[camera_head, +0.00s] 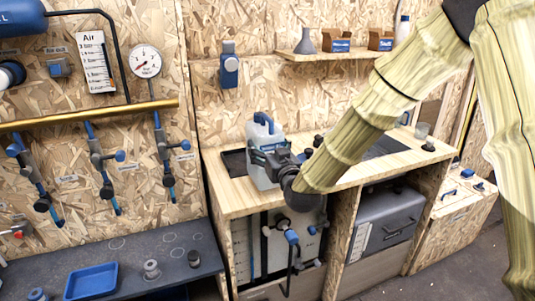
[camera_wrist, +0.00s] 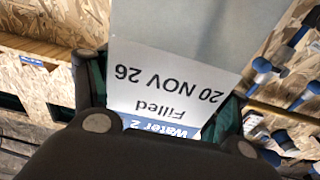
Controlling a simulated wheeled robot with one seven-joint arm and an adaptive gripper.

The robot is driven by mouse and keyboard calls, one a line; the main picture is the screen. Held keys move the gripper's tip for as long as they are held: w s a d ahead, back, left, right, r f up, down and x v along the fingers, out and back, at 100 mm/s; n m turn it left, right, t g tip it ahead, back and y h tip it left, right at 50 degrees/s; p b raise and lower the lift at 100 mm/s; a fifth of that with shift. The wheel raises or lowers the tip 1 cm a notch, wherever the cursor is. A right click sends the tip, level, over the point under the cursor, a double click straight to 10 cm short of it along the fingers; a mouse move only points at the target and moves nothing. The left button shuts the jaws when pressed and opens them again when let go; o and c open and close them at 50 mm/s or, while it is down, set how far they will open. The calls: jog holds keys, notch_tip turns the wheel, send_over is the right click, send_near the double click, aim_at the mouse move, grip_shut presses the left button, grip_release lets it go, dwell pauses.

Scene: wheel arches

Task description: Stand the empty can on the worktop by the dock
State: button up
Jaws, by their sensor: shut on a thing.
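A pale translucent can (camera_head: 258,135) with a blue handle and cap is upright at the left part of the wooden worktop (camera_head: 232,198). My gripper (camera_head: 275,160) is shut on it from the right and front, hiding part of its near side. I cannot tell whether its base touches the worktop. In the wrist view the can (camera_wrist: 190,35) fills the middle, between the teal pads of my gripper (camera_wrist: 165,100). Its label reads "Water 2", "Filled", "20 NOV 26", upside down. The can's contents are not clear to see.
A dark tray-like panel (camera_head: 232,163) lies beside the can on the left. Small dark fittings (camera_head: 318,141) and another dark panel (camera_head: 385,147) lie to the right. A clear cup (camera_head: 421,131) stands farther right. A shelf (camera_head: 325,54) is above. A blue tray (camera_head: 91,281) is lower left.

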jog(key=shift+f, duration=1.15)
jog(key=shift+f, duration=0.15)
jog(key=o, duration=1.4)
jog(key=shift+o, duration=0.2)
jog(key=b+v, duration=0.1)
jog(key=v, duration=1.1)
jog(key=shift+b, duration=0.35)
